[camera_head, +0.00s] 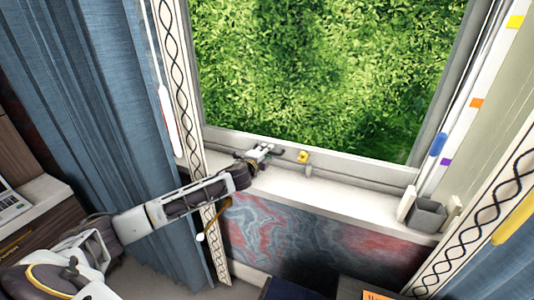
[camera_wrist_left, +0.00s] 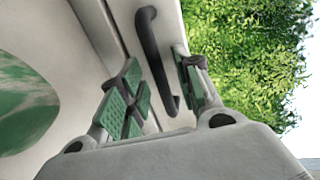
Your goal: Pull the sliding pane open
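The window's sliding pane (camera_head: 320,75) fills the upper middle of the head view, with green foliage behind it and a pale frame around it. My left gripper (camera_head: 268,151) is at the bottom of the window frame, left of centre, just above the sill. In the left wrist view, a dark curved bar handle (camera_wrist_left: 147,38) stands on the pale frame. The green-padded fingers of my left gripper (camera_wrist_left: 162,82) are apart, one on each side of the handle. I cannot tell whether either pad touches it. My right gripper is not in view.
A white sill (camera_head: 330,192) runs below the window. A small yellow object (camera_head: 303,157) stands just right of my left gripper. A grey cup (camera_head: 427,214) stands at the sill's right end. A blue curtain (camera_head: 105,110) hangs at the left.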

